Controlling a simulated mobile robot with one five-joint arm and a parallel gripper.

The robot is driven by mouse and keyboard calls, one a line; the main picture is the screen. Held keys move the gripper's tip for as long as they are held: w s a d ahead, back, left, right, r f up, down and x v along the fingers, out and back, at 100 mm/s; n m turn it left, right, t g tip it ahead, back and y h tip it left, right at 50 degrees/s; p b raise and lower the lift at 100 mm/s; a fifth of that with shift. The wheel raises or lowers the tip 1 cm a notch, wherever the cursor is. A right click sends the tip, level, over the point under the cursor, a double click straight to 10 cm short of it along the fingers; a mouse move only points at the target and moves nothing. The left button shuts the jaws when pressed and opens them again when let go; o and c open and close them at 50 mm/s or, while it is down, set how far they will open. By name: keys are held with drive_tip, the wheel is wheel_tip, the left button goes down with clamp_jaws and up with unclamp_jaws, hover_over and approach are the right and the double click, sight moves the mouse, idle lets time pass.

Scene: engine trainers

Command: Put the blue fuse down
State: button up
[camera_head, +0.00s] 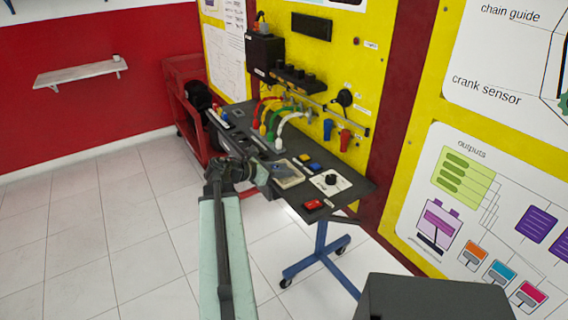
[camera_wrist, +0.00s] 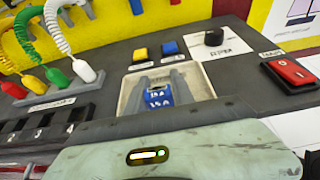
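The blue fuse (camera_wrist: 158,97), marked 15A, sits between the two grey fingers of my gripper (camera_wrist: 160,88) in the wrist view. The fingers appear to touch it on both sides. Behind and below it is a shallow pale tray (camera_wrist: 206,82) on the dark bench. I cannot tell whether the fuse touches the tray floor. In the head view my gripper (camera_head: 270,172) is at the front edge of the bench, beside the tray (camera_head: 287,181). The fuse cannot be made out there.
Yellow (camera_wrist: 140,54) and blue (camera_wrist: 170,47) blocks stand behind the tray. A black knob (camera_wrist: 213,37) on a white plate and a red switch (camera_wrist: 291,71) lie to the right. Coiled cables with coloured plugs (camera_wrist: 56,76) and a row of black slots (camera_wrist: 40,130) lie to the left.

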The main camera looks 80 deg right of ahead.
drive_tip(key=shift+s+a+f, duration=0.1)
drive_tip(key=shift+a+f, duration=0.1)
drive_tip(key=shift+f, duration=0.05)
drive_tip(key=shift+r+p, duration=0.35)
drive_tip(key=shift+p, duration=0.1)
drive_tip(key=p+v, duration=0.5)
drive_tip(key=v, duration=0.7)
drive_tip(key=shift+d+r, duration=0.15)
drive_tip(key=shift+r, duration=0.15)
